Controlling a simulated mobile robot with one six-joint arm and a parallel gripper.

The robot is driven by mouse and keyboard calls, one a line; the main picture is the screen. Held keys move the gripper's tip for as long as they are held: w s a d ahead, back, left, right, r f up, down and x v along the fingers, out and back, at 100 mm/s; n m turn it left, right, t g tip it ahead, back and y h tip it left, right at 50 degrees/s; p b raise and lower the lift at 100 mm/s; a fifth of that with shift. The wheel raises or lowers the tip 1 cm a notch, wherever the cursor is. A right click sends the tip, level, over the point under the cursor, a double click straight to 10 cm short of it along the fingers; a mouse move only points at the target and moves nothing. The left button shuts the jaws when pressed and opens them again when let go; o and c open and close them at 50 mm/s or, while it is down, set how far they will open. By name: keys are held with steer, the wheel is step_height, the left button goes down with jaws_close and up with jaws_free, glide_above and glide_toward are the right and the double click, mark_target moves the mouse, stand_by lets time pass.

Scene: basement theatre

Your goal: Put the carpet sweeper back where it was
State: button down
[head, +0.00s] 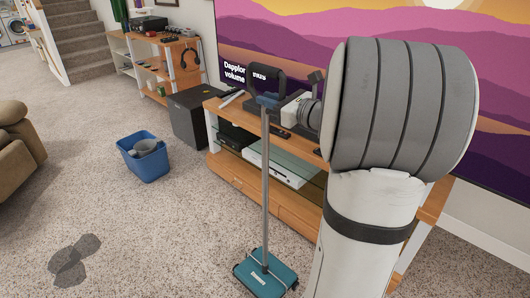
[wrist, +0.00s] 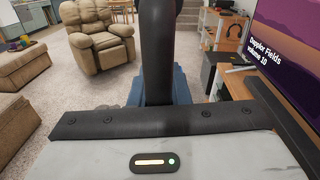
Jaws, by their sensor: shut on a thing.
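The carpet sweeper has a teal head (head: 266,277) on the carpet and a long grey handle (head: 265,190) standing nearly upright, in front of the wooden media stand. My gripper (head: 266,98) is shut on the top of the handle, at about the height of the stand's top or above. In the wrist view, a dark finger (wrist: 158,50) stands in the middle and hides what it grips. The sweeper's head is not visible there.
The media stand (head: 235,172) holds electronics. A blue bucket (head: 143,168), a black speaker box (head: 187,117) and a brown recliner (head: 18,142) lie left. A dark grey patch (head: 75,260) marks the carpet. Open carpet lies between the sweeper and the recliner.

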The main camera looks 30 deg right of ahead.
mark_target(268, 136)
step_height(268, 136, down, 10)
steer(key=b, duration=0.2)
steer(key=shift+r+b, duration=0.15)
steer(key=shift+b, duration=0.2)
steer(key=shift+s+f+b, duration=0.15)
steer(key=shift+f+b, duration=0.4)
steer(key=shift+f, duration=0.2)
steer(key=c, duration=1.8)
jaws_free()
steer(key=shift+f, duration=0.15)
steer(key=shift+o, duration=0.8)
steer(key=shift+f, duration=0.1)
steer(key=shift+o, duration=1.4)
steer(key=shift+r, duration=0.2)
steer(key=shift+r, duration=0.15)
